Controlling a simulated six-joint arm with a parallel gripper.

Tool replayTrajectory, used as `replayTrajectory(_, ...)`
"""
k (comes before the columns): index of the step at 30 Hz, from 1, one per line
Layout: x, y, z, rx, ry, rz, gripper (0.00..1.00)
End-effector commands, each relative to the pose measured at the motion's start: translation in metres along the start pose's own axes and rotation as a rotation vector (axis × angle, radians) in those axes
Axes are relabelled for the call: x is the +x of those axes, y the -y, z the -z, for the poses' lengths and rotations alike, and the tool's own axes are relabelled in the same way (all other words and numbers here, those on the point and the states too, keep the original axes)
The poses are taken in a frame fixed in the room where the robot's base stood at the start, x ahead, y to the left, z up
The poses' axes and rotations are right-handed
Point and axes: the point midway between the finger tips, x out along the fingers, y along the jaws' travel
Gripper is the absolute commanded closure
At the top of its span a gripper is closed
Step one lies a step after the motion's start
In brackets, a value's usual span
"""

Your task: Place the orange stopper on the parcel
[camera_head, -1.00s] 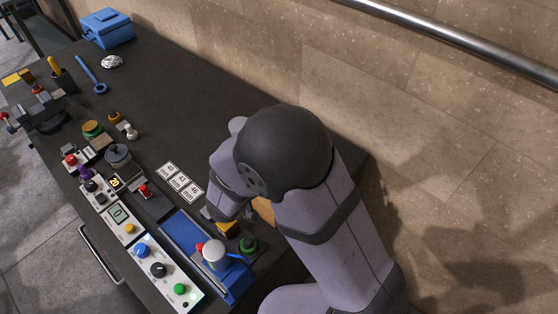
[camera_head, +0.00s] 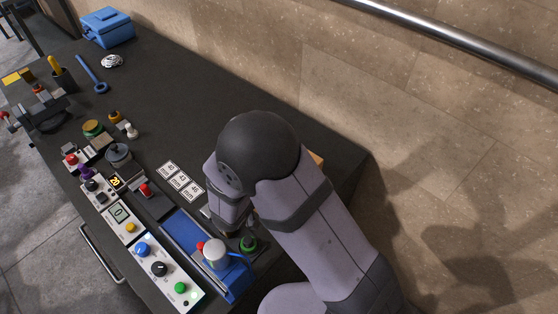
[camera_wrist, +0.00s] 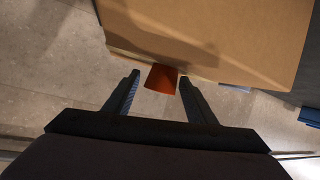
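In the wrist view the orange stopper (camera_wrist: 161,78) shows as a small orange-red piece just beyond and between my fingertips. It lies at the near edge of the parcel; I cannot tell whether it touches it. My gripper (camera_wrist: 158,79) is open, with a gap seen to the left of the stopper. The parcel (camera_wrist: 235,40) is a brown cardboard box filling the top of the wrist view. In the head view only a small corner of the parcel (camera_head: 317,159) shows beside my arm. The stopper is hidden there by my arm.
A blue case (camera_head: 107,28) stands far left.

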Motion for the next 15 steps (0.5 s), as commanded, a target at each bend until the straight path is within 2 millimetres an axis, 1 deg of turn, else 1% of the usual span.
replayTrajectory(8, 0.000, 0.000, 0.001, 0.000, 0.000, 0.000, 0.46)
replayTrajectory(11, -0.001, -0.001, 0.004, 0.001, 0.000, 0.000, 0.46)
replayTrajectory(15, -0.012, 0.001, 0.003, 0.001, -0.001, 0.003, 0.46)
